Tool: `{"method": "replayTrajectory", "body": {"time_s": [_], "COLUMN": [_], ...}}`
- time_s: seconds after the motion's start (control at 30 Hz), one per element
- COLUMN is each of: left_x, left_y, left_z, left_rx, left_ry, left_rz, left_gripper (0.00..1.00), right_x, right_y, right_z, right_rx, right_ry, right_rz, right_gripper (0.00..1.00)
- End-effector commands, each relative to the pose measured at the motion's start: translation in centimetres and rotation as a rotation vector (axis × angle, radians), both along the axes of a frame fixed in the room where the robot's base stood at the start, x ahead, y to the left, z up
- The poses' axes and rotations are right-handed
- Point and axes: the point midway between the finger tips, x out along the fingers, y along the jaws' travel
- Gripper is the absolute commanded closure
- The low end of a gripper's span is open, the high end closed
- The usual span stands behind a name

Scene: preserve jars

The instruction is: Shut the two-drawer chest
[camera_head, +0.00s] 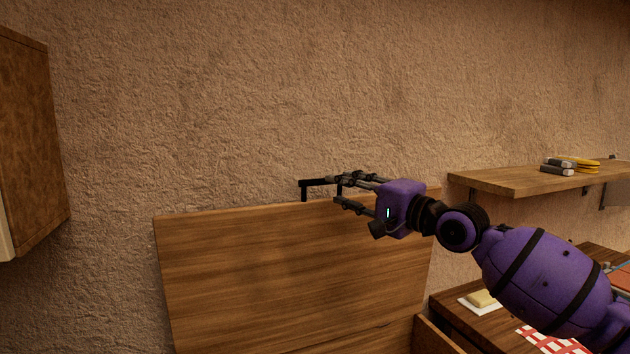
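A broad brown wooden panel (270,265), apparently the chest's raised lid, stands nearly upright in front of the wall. A black bracket-shaped handle (304,188) sticks up at its top edge. My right gripper (338,190), on a purple arm from the right, is at this top edge, pointing left. Its two fingers are apart, one above the other, at the right part of the handle. I cannot tell whether they touch the handle or the panel. Part of the chest's body (432,337) shows at the bottom edge; its drawers are out of view. My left gripper is not in view.
A wall shelf (510,180) at right holds grey and yellow items (572,165). A wooden cabinet (35,140) hangs at left.

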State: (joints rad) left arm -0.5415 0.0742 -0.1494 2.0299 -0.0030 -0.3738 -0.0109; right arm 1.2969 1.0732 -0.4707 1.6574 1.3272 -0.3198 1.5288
Motion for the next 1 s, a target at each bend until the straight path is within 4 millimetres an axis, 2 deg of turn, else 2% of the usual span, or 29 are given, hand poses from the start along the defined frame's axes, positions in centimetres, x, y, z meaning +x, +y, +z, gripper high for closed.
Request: {"method": "replayTrajectory", "body": {"time_s": [0.27,0.5,0.87,1.0], "left_x": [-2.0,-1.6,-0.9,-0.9], "left_y": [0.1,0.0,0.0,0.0], "left_z": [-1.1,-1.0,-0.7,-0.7], "left_rx": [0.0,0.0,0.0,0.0], "left_ry": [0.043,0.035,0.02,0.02], "left_rz": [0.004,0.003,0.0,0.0], "left_gripper": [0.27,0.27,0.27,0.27], "right_x": [3.0,5.3,5.7,5.7], "right_y": [2.7,4.6,4.9,4.9], "right_z": [0.4,0.4,0.5,0.5], "right_rx": [0.002,0.001,-0.001,-0.001], "right_ry": [-0.002,-0.001,-0.002,-0.002], "right_rz": [0.002,0.0,0.0,0.0], "right_gripper": [0.7,0.7,0.7,0.88]}}
